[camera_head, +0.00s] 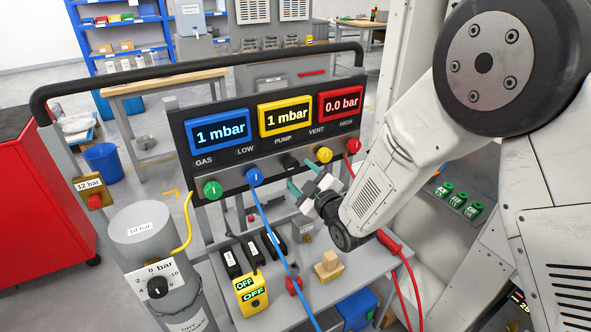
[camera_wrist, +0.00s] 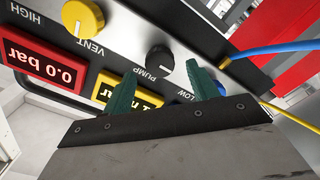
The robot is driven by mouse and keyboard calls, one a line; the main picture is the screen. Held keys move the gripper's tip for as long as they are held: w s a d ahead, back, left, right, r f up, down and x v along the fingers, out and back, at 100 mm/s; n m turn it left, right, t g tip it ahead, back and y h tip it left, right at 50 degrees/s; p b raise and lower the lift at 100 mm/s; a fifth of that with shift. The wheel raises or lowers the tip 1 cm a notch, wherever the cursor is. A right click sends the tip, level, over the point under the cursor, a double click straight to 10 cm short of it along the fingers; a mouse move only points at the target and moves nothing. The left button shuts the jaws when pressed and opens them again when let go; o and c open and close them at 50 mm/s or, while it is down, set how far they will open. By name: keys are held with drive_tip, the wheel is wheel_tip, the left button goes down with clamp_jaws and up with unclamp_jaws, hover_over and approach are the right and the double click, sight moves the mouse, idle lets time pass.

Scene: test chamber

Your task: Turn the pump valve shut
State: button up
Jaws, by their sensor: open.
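The pump valve is a black knob with a white mark, on the dark panel in the head view (camera_head: 290,162). In the wrist view, where the panel appears upside down, the knob (camera_wrist: 160,58) sits beside the PUMP label. My gripper (camera_head: 306,184) is open and empty in front of the panel, just below and right of the knob in the head view. In the wrist view its green fingertips (camera_wrist: 162,76) lie to either side of the knob in the picture. I cannot tell whether either finger touches it.
The panel (camera_head: 180,124) also has a green knob (camera_head: 213,188), blue knob (camera_head: 253,176), yellow knob (camera_head: 323,154) and red knob (camera_head: 353,146). A black rail (camera_head: 200,66) arches over the panel. A grey gas cylinder (camera_head: 140,235) stands left.

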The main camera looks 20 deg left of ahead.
sight(294, 168)
drive_tip(key=shift+x, duration=2.05)
drive_tip(key=c, duration=1)
